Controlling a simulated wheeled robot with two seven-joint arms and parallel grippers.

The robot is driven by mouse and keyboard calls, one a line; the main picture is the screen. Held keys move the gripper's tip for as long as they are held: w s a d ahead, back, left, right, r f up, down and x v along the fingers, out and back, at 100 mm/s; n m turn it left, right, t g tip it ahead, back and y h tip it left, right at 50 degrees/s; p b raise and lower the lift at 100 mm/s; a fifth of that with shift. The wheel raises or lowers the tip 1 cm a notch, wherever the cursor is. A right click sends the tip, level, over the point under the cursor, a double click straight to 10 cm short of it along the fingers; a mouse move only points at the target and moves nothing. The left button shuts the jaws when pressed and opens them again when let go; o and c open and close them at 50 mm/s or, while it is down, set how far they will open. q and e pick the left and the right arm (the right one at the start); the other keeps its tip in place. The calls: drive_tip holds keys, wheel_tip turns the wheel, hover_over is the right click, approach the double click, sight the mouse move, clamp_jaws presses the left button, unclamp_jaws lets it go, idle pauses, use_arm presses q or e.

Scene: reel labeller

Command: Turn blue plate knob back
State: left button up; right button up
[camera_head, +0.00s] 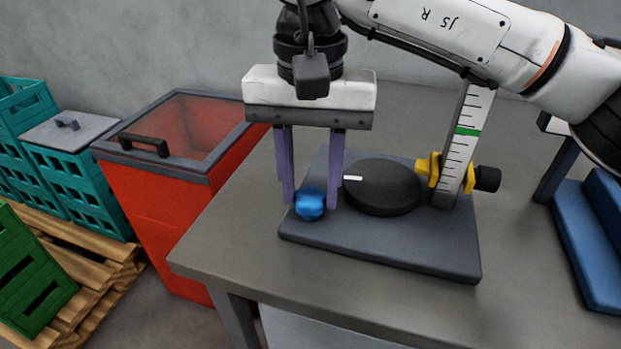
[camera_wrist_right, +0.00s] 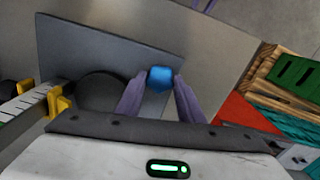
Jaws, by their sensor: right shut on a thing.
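The blue knob (camera_head: 310,204) sits at the left end of the dark base plate (camera_head: 400,251), beside the round black plate (camera_head: 382,187). A short white mark on the black plate points left, toward the knob. My right gripper (camera_head: 311,203) reaches down from above with its purple fingers on both sides of the knob, shut on it. In the right wrist view the knob (camera_wrist_right: 160,78) shows between the two fingertips.
A white scale post (camera_head: 463,145) with a green mark, a yellow clamp (camera_head: 432,169) and a black knob (camera_head: 487,178) stands at the base's right. A red bin (camera_head: 160,215) stands left of the table. Blue trays (camera_head: 585,240) lie at the right. The front table top is clear.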

drive_tip(key=shift+r+m, duration=0.1)
drive_tip(key=shift+m, duration=0.8)
drive_tip(key=m, duration=0.2)
drive_tip(key=shift+m+p, duration=0.4)
drive_tip(key=m, duration=0.4)
drive_tip(key=shift+w+m, duration=0.1)
drive_tip(key=shift+m, duration=0.2)
drive_tip(key=m, duration=1.4)
drive_tip(key=m+b, duration=0.1)
drive_tip(key=m, duration=0.7)
drive_tip(key=shift+m+b, duration=0.3)
drive_tip(key=shift+b, duration=0.1)
drive_tip(key=m, duration=0.3)
drive_tip(key=shift+b, duration=0.35)
drive_tip(key=shift+m, duration=1.1)
use_arm(q)
drive_tip(key=shift+d+f, duration=0.15)
drive_tip(key=shift+f, duration=0.2)
use_arm(e)
drive_tip(key=shift+m, duration=0.4)
use_arm(q)
drive_tip(key=shift+r, duration=0.1)
